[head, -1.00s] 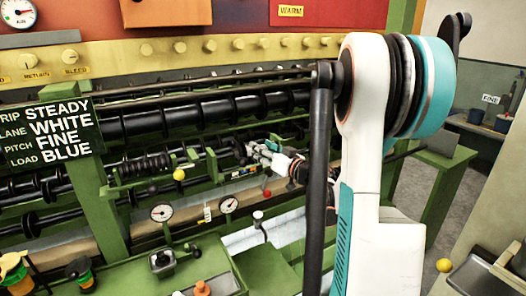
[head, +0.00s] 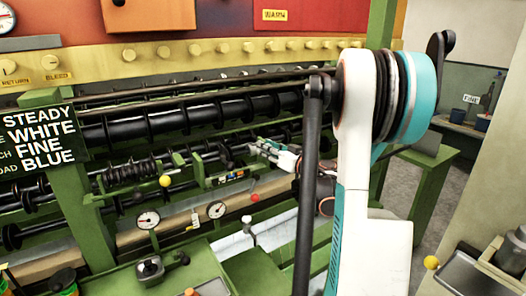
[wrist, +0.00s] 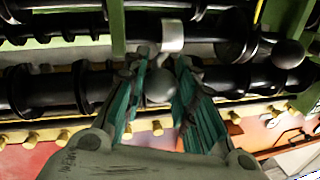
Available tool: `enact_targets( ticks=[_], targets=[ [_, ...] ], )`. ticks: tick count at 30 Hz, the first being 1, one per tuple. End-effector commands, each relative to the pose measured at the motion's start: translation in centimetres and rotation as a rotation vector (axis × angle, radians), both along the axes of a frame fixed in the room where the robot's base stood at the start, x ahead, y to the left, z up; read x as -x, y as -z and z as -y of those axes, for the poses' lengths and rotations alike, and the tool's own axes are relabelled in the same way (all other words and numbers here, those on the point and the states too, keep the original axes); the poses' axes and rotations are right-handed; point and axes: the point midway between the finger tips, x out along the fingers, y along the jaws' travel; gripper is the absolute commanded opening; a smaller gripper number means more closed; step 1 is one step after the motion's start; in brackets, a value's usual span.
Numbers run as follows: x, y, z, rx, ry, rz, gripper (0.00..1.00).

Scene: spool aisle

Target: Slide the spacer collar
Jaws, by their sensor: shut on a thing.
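My gripper (head: 262,148) is at the machine's middle rail, small in the head view and partly behind my own arm. In the wrist view my gripper (wrist: 163,62) has its teal fingers closed around a dark round knob (wrist: 160,87), which sits between them. A short silver sleeve (wrist: 172,36) shows just past the fingertips. I cannot tell for sure which part is the spacer collar. In the head view, a black rounded part (head: 225,154) sits on the rail left of the gripper.
Black ribbed rollers (head: 195,112) run behind the rail. A coiled spring (head: 132,170), a yellow ball (head: 165,181), a red ball (head: 255,198) and two dials (head: 216,210) are near the rail. A sign (head: 42,138) stands left. Another dark ball (wrist: 288,53) shows in the wrist view.

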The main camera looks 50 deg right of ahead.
Motion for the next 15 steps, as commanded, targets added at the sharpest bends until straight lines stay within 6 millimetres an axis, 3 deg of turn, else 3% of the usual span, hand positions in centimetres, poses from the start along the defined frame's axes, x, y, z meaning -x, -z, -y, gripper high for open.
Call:
enact_targets(
  ticks=[3, 4, 6, 15],
  targets=[
    [0.04, 0.06, -0.04, 0.001, 0.000, -0.001, 0.00],
    [0.04, 0.06, -0.05, 0.001, 0.000, -0.001, 0.32],
    [0.03, 0.06, -0.05, 0.001, 0.000, -0.001, 0.47],
    [0.01, 0.01, -0.08, 0.001, 0.000, -0.001, 0.47]
  ],
)
